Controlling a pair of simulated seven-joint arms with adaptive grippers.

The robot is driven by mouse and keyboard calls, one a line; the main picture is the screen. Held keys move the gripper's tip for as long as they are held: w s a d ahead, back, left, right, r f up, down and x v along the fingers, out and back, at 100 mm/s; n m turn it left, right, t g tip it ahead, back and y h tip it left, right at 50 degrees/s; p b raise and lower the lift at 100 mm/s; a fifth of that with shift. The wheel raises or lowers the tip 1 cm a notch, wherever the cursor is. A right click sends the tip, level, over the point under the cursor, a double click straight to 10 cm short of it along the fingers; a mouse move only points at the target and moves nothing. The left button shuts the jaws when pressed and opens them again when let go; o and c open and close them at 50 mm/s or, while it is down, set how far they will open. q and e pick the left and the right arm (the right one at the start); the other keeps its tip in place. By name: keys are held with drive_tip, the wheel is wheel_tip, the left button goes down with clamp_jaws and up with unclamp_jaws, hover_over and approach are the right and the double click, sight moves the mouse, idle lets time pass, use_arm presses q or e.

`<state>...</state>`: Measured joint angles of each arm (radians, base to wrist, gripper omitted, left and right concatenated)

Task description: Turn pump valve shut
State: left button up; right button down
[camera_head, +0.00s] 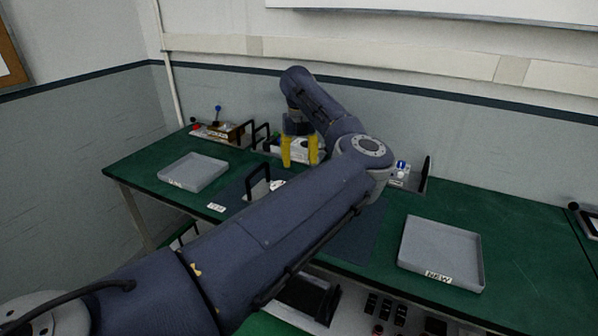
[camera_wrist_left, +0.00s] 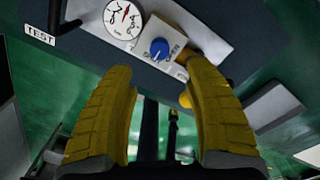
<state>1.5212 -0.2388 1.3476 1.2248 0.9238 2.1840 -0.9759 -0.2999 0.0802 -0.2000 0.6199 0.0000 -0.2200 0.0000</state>
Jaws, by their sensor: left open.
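My left gripper (camera_head: 299,162) has two yellow fingers and hangs over the equipment at the back of the green bench. In the left wrist view its fingers (camera_wrist_left: 158,76) are apart with nothing between them. A blue round knob (camera_wrist_left: 160,48) on a small white plate shows just beyond the fingertips, apart from them. It may be the pump valve; its lettering is too small to read. A round white gauge (camera_wrist_left: 123,18) with a red needle is beside it on a light panel. In the head view my arm hides much of this equipment. My right gripper is not in view.
Grey trays stand on the bench at left (camera_head: 194,171) and at right, the latter labelled NEW (camera_head: 442,250). A black handle (camera_head: 257,180) rises near the gripper. A unit with a blue knob (camera_head: 401,165) stands right of my arm. The bench's right side has free room.

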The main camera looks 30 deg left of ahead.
use_arm(q)
drive_tip(key=shift+r, duration=1.3)
drive_tip(key=shift+a, duration=0.1)
